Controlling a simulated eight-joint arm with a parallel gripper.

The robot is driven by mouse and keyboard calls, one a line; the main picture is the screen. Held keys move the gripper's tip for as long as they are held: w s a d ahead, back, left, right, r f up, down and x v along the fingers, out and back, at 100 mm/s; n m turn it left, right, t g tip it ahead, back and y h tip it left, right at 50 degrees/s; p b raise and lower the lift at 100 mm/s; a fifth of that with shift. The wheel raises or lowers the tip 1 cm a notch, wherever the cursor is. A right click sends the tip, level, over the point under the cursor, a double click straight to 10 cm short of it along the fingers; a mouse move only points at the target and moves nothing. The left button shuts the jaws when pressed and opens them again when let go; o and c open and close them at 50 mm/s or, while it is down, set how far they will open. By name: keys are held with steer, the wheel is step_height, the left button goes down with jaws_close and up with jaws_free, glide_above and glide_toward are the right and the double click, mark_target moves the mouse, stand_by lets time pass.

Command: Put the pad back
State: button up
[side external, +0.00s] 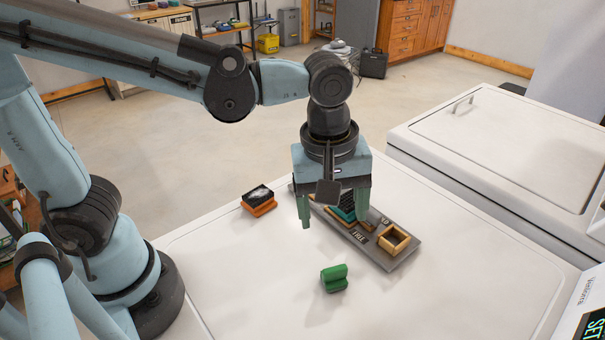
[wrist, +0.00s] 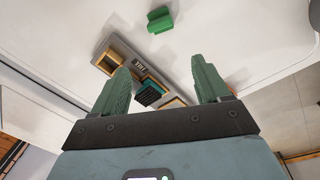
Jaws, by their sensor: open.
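My gripper (side external: 334,222) points down with its two green fingers spread, and nothing is visibly held. A teal piece with a dark, ridged face (side external: 345,213) shows between the fingers in the side view, by a grey board (side external: 374,250). In the wrist view the teal piece (wrist: 148,94) also appears between the fingers (wrist: 161,62); whether they touch it is unclear. An orange block with a black top (side external: 258,200) lies on the white surface left of the board. I cannot tell which piece is the pad.
An empty wooden frame (side external: 394,239) stands at the board's right end, near lettered labels. A green block (side external: 334,278) lies on the white surface in front of the board. A white lidded unit (side external: 500,150) stands at the right.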

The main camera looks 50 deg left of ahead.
steer(key=a+m+t, duration=0.6)
steer(key=a+m, duration=0.5)
steer(key=a, duration=0.4)
steer(key=shift+a+r, duration=0.15)
steer(key=shift+r, duration=0.15)
steer(key=shift+c, duration=0.4)
